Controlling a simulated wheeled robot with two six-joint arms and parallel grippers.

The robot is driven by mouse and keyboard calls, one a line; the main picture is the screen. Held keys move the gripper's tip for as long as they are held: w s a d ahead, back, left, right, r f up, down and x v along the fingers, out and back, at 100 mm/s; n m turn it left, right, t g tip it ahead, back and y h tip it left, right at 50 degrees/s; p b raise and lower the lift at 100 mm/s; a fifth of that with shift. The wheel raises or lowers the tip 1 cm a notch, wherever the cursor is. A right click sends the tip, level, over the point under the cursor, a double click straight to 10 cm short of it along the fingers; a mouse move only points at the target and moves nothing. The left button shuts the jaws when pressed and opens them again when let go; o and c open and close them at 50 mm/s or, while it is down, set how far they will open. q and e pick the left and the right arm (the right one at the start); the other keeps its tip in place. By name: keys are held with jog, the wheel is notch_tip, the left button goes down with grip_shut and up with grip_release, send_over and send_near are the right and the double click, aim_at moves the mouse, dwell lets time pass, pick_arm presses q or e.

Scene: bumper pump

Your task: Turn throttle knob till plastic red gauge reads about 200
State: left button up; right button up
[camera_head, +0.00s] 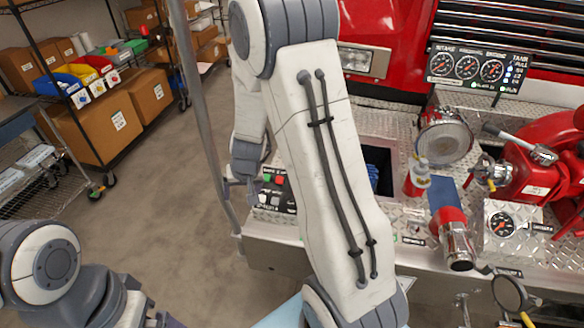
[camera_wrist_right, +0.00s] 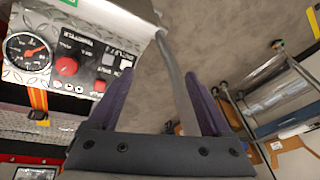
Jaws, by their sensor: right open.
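A small dark control panel (camera_head: 274,190) sits at the left end of the silver bumper, partly hidden by my right arm. In the right wrist view the panel (camera_wrist_right: 88,68) shows turned, at the upper left. It carries a round red knob (camera_wrist_right: 66,66) and a smaller red button (camera_wrist_right: 100,86). A round black gauge (camera_wrist_right: 26,48) with an orange-red needle is beside it; its reading is too small to tell. My right gripper (camera_wrist_right: 160,74) is open and empty, with its purple fingers to the right of the knob, apart from it. My left gripper is out of view.
Red pump parts, valves and another gauge (camera_head: 502,225) crowd the bumper's right side. A three-dial panel (camera_head: 468,68) stands at the back. A grey pole (camera_head: 205,115) rises left of my right arm. Shelves with boxes (camera_head: 110,120) stand left; the floor between is clear.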

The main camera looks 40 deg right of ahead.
jog(key=s+d+f+m+h+p, duration=0.1)
jog(key=d+f+m+h+p, duration=0.1)
jog(key=d, duration=0.7)
jog(key=s+d+f+m+h+p, duration=0.1)
jog(key=d+m, duration=0.2)
jog(key=d, duration=0.5)
pick_arm(q)
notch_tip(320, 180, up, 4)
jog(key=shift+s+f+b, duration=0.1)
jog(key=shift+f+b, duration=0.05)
jog(key=shift+b, duration=0.45)
pick_arm(e)
jog(key=shift+g, duration=0.3)
jog(key=x, duration=1.1)
jog(key=shift+s+d, duration=0.15)
jog(key=shift+d, duration=0.15)
